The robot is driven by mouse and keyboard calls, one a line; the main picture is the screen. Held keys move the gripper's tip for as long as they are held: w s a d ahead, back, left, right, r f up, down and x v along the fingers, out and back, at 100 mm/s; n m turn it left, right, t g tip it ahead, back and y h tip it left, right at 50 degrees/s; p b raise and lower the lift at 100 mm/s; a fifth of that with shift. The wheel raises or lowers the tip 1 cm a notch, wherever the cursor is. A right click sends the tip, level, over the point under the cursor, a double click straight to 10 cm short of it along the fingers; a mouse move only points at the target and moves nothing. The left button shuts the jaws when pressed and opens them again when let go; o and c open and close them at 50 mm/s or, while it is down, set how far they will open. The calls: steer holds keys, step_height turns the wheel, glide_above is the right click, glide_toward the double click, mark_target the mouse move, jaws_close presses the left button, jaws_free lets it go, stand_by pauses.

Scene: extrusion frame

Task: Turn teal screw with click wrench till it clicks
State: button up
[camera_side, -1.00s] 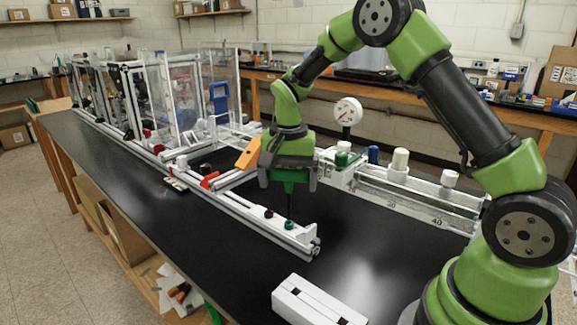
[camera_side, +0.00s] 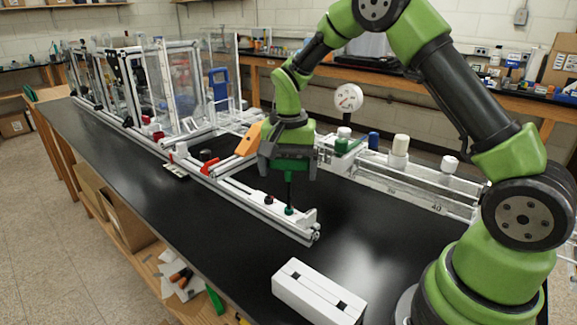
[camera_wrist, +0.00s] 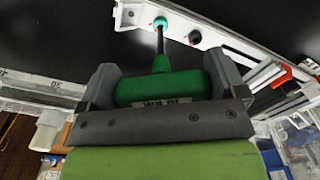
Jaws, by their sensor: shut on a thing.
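My gripper (camera_side: 289,168) is shut on the green handle of the click wrench (camera_side: 291,163). In the wrist view the jaws (camera_wrist: 165,88) clasp the wide green handle (camera_wrist: 160,88) from both sides. The dark wrench shaft points down to the teal screw (camera_side: 289,210) near the near end of the white rail. In the wrist view the shaft meets the teal screw (camera_wrist: 160,22); how deeply the tip sits in it cannot be seen. The wrench looks about upright.
A black knob (camera_side: 268,200) sits close to the screw on the same rail. A white block with dark slots (camera_side: 318,291) lies on the black bench in front. A round dial gauge (camera_side: 347,98) and white-capped posts (camera_side: 400,146) stand behind. An orange block (camera_side: 250,138) is at left.

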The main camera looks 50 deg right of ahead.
steer(key=shift+f, duration=0.6)
stand_by(0.5)
steer(key=shift+m, duration=0.8)
steer(key=shift+m, duration=0.7)
steer(key=shift+w+a+m, duration=0.1)
steer(key=shift+m, duration=0.7)
steer(key=shift+f+m, duration=0.1)
steer(key=shift+m, duration=0.6)
